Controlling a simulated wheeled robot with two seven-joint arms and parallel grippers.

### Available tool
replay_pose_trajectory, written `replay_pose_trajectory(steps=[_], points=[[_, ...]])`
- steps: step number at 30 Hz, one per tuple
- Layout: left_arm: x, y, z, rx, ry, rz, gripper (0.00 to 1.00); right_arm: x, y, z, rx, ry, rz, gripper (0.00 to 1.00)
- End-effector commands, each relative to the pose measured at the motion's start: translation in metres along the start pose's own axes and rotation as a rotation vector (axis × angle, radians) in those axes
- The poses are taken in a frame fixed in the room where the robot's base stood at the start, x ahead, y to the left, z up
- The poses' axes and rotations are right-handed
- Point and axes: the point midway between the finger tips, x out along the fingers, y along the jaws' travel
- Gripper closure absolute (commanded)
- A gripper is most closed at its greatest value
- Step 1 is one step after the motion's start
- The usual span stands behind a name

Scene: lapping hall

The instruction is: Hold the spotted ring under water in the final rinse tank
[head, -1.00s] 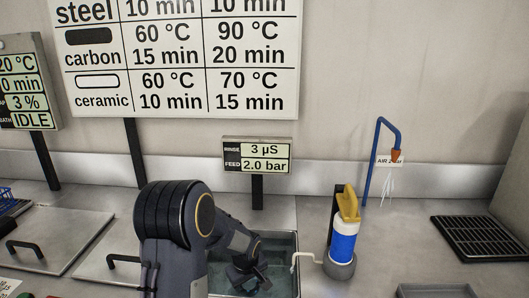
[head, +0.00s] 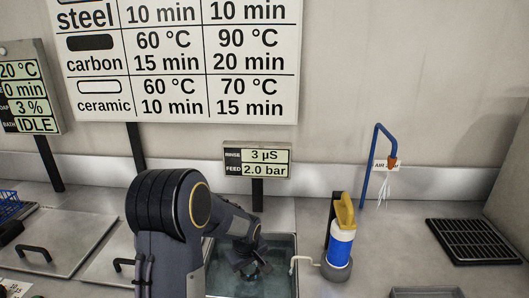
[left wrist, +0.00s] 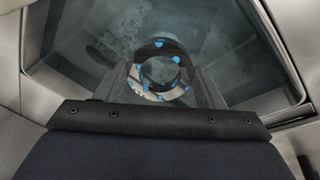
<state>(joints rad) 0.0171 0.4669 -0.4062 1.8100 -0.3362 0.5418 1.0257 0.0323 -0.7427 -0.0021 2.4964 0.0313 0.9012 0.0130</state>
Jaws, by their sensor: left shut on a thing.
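The spotted ring (left wrist: 160,70), dark and silvery with bright blue spots, shows in the left wrist view over the tank. My left gripper (head: 250,268) is shut on the ring and reaches into the final rinse tank (head: 292,270). The tank's rim also shows in the left wrist view (left wrist: 285,50), with water around and behind the ring. I cannot tell for sure how deep the ring is in the water. The ring is too hidden by the gripper to make out in the head view. My right gripper is out of view.
A blue and white bottle with a yellow top (head: 341,240) stands right of the tank. A display (head: 257,160) stands behind it, reading 3 µS and 2.0 bar. A blue air pipe (head: 368,170) and black grate (head: 475,240) are further right. Lidded tanks (head: 50,245) lie left.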

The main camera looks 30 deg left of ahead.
Motion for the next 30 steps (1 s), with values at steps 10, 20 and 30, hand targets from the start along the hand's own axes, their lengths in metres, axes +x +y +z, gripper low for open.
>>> replay_pose_trajectory(steps=[10,20,30], points=[[-0.039,0.007,-0.008,-0.001,0.002,0.003,0.70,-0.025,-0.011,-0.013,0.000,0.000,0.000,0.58],[-0.069,0.011,-0.014,-0.001,0.002,0.002,0.70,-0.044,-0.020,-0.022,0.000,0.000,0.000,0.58],[-0.072,0.011,-0.015,-0.001,0.001,0.001,0.70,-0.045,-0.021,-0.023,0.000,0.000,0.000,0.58]])
